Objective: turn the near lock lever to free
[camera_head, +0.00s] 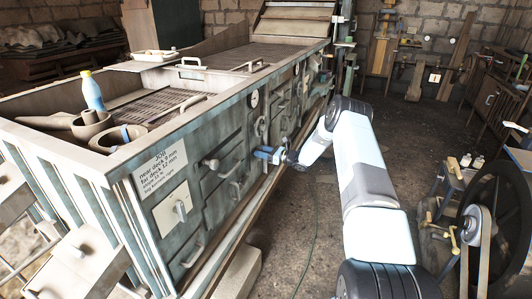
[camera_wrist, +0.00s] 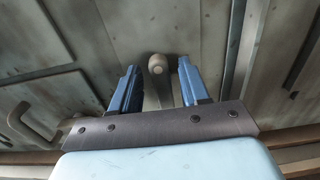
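My gripper (camera_head: 262,153) is at the front panel of the green-grey machine (camera_head: 226,150), its blue fingers pointing at the panel. In the wrist view my gripper (camera_wrist: 158,70) has its two blue fingers apart. A grey lever with a round knob end (camera_wrist: 158,64) shows between them, with a gap on each side and no visible contact. Its lower part runs down behind the gripper's palm bar. I cannot tell whether this is the near lock lever; no label for it shows. In the head view the gripper hides this lever.
A white sign (camera_head: 160,172) is on the machine's near end. Other handles (camera_head: 210,163) and a dial (camera_head: 254,99) stand out from the panel. A blue bottle (camera_head: 92,91) stands on top. A large belt wheel (camera_head: 490,230) is at lower right. The floor between is mostly clear.

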